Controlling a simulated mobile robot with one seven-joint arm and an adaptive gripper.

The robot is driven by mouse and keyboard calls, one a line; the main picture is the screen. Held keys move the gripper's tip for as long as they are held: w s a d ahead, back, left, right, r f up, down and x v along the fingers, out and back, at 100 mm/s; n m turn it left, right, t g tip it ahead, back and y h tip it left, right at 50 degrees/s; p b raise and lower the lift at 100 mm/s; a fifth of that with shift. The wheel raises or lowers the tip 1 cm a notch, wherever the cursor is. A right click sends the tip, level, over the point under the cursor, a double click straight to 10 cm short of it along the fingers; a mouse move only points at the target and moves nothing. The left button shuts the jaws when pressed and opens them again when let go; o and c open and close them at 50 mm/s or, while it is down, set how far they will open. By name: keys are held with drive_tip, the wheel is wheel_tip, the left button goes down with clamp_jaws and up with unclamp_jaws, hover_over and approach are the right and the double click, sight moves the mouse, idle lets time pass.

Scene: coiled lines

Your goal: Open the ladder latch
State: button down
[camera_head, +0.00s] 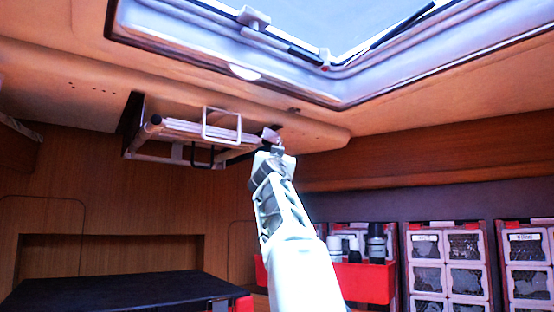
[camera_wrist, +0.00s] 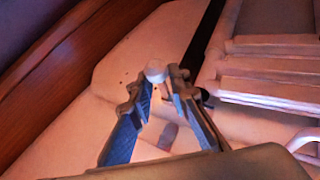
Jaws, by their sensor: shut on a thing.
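The folded ladder (camera_head: 190,128) is stowed flat in a recess under the ceiling, left of centre in the head view. Its pale rails (camera_wrist: 262,68) fill the right of the wrist view. The ladder latch (camera_wrist: 155,70) shows as a small pale knob between my fingertips. In the head view the latch (camera_head: 270,135) is at the ladder's right end, partly hidden by my gripper. My gripper (camera_head: 272,153) reaches up to it from below. In the wrist view my gripper (camera_wrist: 160,86) has its blue-padded fingers closed around the knob, with a gap between them lower down.
A skylight frame (camera_head: 345,98) is above right of the ladder. A black tabletop (camera_head: 120,291) is low at left. A red bin (camera_head: 365,283) with bottles and white drawer units (camera_head: 445,262) stand along the right wall. Open air lies below the ladder.

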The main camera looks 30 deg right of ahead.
drive_tip(key=shift+s+a+r+m+g, duration=0.2)
drive_tip(key=shift+a+r+m+g, duration=0.25)
drive_tip(key=shift+m, duration=0.35)
drive_tip(key=shift+f, duration=0.1)
drive_tip(key=c, duration=1.8)
unclamp_jaws()
drive_tip(key=shift+c, duration=0.2)
drive_tip(key=shift+w+f, duration=0.1)
